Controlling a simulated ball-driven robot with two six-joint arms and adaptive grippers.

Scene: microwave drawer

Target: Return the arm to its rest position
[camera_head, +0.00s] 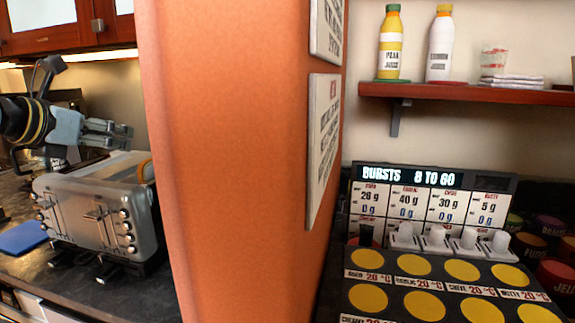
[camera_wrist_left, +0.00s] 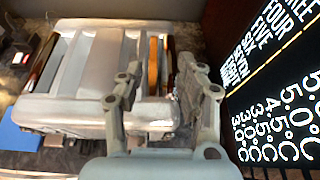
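My left gripper (camera_head: 122,134) is just above the silver toaster (camera_head: 92,212) at the left of the head view. Its arm comes in from the left edge and the fingers point right. In the left wrist view the gripper's two fingers (camera_wrist_left: 160,72) stand apart with a clear gap. Nothing is held between them. The toaster (camera_wrist_left: 88,108) lies beyond the fingers, with brown strips showing at its slots. I cannot tell whether the fingers touch it. My right gripper is in neither view.
An orange partition (camera_head: 230,160) stands right of the toaster. A dark board with white text (camera_wrist_left: 275,90) is close to the right finger. A blue item (camera_head: 22,238) lies on the dark counter (camera_head: 110,298). Bottles stand on a red shelf (camera_head: 455,94).

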